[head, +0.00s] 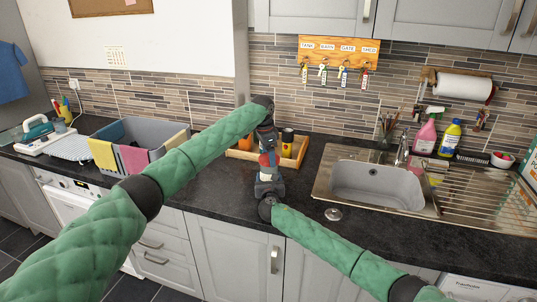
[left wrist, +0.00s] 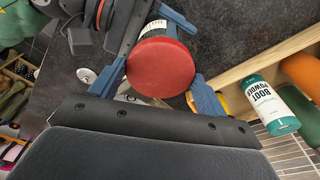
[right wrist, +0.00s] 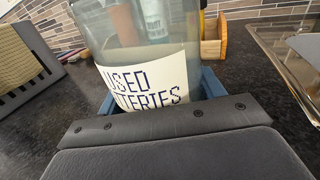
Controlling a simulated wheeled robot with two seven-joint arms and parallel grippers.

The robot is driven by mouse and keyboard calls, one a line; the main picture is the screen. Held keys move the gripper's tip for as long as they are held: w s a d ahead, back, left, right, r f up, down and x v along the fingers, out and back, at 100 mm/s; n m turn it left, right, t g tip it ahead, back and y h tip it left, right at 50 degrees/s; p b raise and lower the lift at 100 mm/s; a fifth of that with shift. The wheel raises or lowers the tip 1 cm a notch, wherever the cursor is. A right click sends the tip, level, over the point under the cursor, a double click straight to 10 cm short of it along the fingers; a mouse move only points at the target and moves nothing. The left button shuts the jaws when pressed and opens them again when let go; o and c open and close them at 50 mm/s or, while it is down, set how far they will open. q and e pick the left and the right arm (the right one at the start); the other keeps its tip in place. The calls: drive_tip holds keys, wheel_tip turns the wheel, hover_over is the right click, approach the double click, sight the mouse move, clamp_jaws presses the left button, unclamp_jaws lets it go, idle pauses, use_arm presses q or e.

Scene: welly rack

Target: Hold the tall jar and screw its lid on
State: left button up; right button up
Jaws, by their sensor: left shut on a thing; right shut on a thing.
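The tall jar (right wrist: 150,50) is clear, with a white label reading "USED BATTERIES" in the right wrist view. My right gripper (head: 268,182) is shut on the jar's body, its blue fingers either side of it, low over the counter's front edge. The round red lid (left wrist: 161,68) lies between the blue fingers of my left gripper (left wrist: 158,80), which is shut on it. In the head view my left gripper (head: 267,148) points down from above, over the jar. The lid is over the jar's mouth; whether it is seated or threaded cannot be told.
A wooden tray (head: 240,154) with a boot powder tin (left wrist: 274,106) stands behind the grippers. The sink (head: 375,187) is to the right, with a small metal disc (head: 333,214) on the counter before it. A grey tub (head: 112,136) with cloths stands left.

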use_arm(q)
drive_tip(key=m, duration=0.6)
drive_tip(key=shift+w+g, duration=0.15)
drive_tip(key=shift+g, duration=0.25)
drive_tip(key=m, duration=0.6)
drive_tip(key=shift+w+r+m+g, duration=0.1)
drive_tip(key=shift+m+g, duration=0.2)
drive_tip(key=m+y, duration=0.1)
drive_tip(key=m, duration=0.5)
drive_tip(key=m+y, duration=0.1)
drive_tip(key=m, duration=0.6)
drive_tip(key=shift+w, duration=0.1)
drive_tip(key=o, duration=1)
drive_tip(key=shift+d, duration=0.15)
drive_tip(key=shift+c, duration=0.2)
drive_tip(key=shift+r, duration=2.15)
